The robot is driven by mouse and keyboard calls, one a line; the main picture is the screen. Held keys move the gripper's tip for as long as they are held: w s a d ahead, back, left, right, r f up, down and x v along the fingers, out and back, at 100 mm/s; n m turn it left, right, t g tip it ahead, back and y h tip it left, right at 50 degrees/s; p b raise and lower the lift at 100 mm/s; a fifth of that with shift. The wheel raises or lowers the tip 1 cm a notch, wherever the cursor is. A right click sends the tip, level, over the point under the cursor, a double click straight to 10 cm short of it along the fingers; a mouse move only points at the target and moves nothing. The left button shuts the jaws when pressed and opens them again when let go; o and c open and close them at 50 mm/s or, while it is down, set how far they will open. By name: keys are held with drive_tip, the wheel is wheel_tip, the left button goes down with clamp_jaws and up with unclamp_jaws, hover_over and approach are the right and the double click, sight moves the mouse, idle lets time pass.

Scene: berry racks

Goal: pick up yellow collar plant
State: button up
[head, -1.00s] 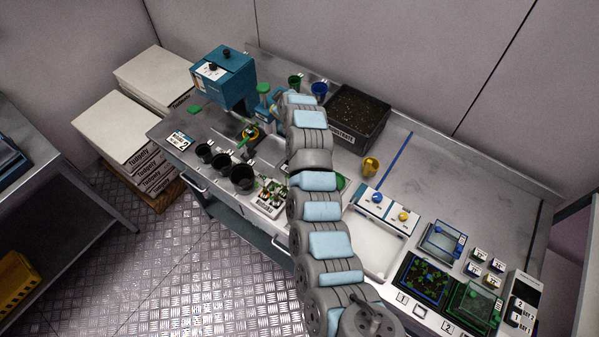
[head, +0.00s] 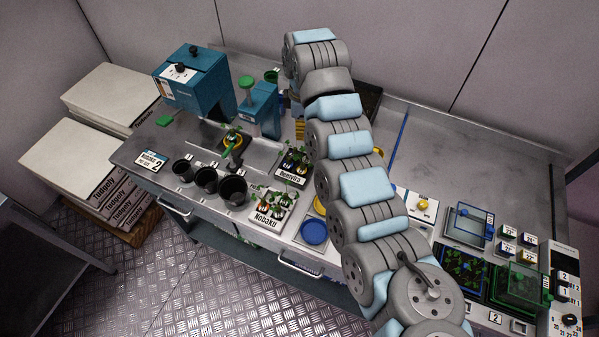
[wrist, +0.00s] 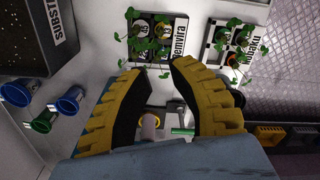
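The Demvira tray (head: 307,160) holds small seedlings in dark pots; in the wrist view it (wrist: 178,42) lies just beyond my fingertips. A yellow-rimmed seedling pot (wrist: 162,31) shows in that tray, partly hidden by leaves. My gripper (wrist: 157,70) has two yellow ribbed fingers. They are apart, with nothing held between their tips. In the head view the gripper is mostly hidden behind my arm.
The Nobaku tray (head: 268,218) with seedlings sits near the bench's front edge. Several black cups (head: 205,179) stand left of it. A teal device (head: 196,82) stands at the back left. The substrate bin (wrist: 38,35), blue cup (wrist: 69,102) and green cup (wrist: 44,122) show in the wrist view.

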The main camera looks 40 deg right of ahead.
sight(302, 163)
wheel_tip(302, 163, down, 16)
drive_tip(key=shift+f, duration=0.15)
idle(0.7)
clamp_jaws()
